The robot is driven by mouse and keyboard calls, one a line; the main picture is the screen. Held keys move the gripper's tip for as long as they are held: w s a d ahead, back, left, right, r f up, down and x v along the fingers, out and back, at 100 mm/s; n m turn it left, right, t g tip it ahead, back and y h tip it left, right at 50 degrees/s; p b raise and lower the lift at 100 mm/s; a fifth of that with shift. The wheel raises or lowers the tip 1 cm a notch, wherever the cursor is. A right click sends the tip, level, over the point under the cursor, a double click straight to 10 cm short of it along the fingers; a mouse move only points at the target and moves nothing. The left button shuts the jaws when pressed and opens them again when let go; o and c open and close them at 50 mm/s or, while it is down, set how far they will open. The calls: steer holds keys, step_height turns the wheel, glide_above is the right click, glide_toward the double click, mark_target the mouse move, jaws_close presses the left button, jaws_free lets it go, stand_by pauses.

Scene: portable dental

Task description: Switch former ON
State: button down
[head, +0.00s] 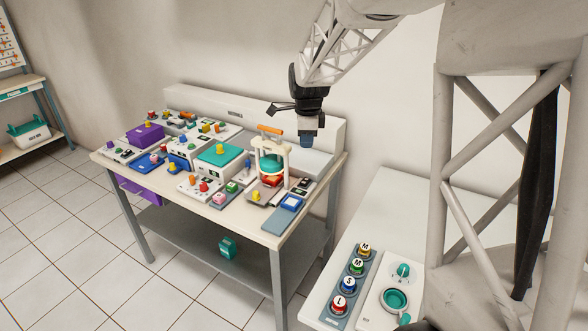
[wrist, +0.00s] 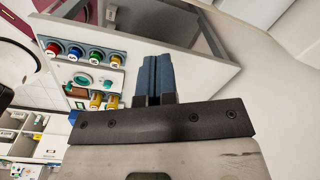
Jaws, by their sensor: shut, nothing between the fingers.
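A device with cream posts, an orange top handle and a teal part (head: 271,162) stands near the right end of the workbench; it looks like the former. Small coloured knobs sit at its base, but I cannot tell which one is its switch. My gripper (head: 307,141) points down above the back right of the bench, to the right of the device and higher than it, touching nothing. In the wrist view the blue fingers (wrist: 157,72) are together and empty. The former does not clearly show in the wrist view.
The workbench (head: 277,224) is crowded with boxes and knobbed panels, including a white box with a teal lid (head: 220,154). A side table at lower right carries a strip of lettered knobs (head: 350,283), also in the wrist view (wrist: 86,53). Air above the bench is free.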

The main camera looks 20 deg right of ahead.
mark_target(305, 183)
steer(key=w+d+f+m, duration=0.3)
steer(key=w+f+m, duration=0.2)
steer(key=w+f, duration=0.2)
steer(key=w, duration=0.2)
steer(key=shift+w+f+m+g, duration=0.15)
steer(key=shift+w+m+g, duration=0.15)
steer(key=shift+w+m, duration=0.1)
steer(key=shift+d+f, duration=0.1)
steer(key=shift+f, duration=0.05)
step_height(305, 183, down, 14)
steer(key=shift+r, duration=0.15)
stand_by(0.5)
stand_by(0.4)
